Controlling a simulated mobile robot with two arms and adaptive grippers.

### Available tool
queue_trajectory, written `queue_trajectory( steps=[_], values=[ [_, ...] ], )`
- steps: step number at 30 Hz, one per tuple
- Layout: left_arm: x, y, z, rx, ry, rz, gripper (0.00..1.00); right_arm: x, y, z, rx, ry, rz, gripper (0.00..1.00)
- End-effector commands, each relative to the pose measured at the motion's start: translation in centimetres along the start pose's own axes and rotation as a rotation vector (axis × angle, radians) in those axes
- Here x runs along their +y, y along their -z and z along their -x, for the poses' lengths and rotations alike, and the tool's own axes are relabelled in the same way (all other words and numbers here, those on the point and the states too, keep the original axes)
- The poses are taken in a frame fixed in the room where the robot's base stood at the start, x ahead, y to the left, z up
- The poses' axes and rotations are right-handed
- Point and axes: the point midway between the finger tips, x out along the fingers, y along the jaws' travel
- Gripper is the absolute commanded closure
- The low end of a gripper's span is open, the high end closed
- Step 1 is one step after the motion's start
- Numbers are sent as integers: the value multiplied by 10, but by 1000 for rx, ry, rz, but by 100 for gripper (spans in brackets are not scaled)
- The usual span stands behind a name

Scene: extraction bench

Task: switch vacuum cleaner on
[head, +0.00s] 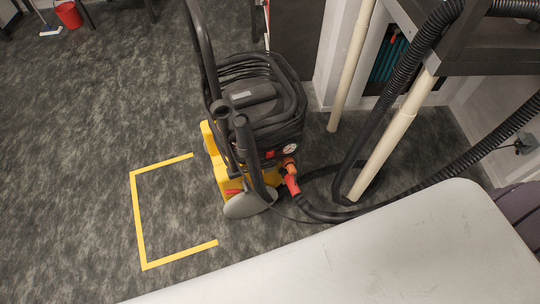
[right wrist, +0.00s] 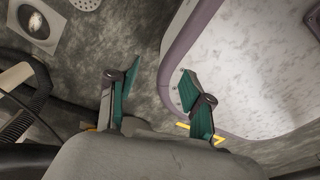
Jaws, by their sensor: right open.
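The vacuum cleaner (head: 262,105) stands upright on the floor in the middle of the head view. It has a black body, a coiled black hose or cable around its top, a yellow base and a tall black handle. A small red part (head: 269,154), perhaps the switch, sits on its front beside a round white gauge (head: 290,149). I cannot tell its setting. My right gripper (right wrist: 158,82) shows only in the right wrist view. Its green-padded fingers are apart with nothing between them. My left gripper is in neither view.
A pale table (head: 420,250) fills the lower right. A black hose (head: 440,178) with an orange-red connector (head: 291,184) runs from the vacuum cleaner to the right. Cream pipes (head: 395,138) stand behind. Yellow tape (head: 141,225) marks open floor at left. A red bucket (head: 69,15) is far back.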

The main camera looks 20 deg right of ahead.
Motion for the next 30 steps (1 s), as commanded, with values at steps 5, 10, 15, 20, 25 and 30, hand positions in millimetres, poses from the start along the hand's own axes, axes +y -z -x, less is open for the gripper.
queue_trajectory(
  steps=[5,10,15,20,25,30],
  values=[
    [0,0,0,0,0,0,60,0,0,0,0,0,0,49],
    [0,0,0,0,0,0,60,0,0,0,0,0,0,56],
    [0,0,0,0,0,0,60,1,0,0,0,-1,0,84],
    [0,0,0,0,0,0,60,2,0,0,-1,-2,1,100],
    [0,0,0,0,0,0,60,3,-1,0,-1,-3,1,100],
    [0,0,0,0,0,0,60,3,-1,0,-1,-4,1,100]
  ],
)
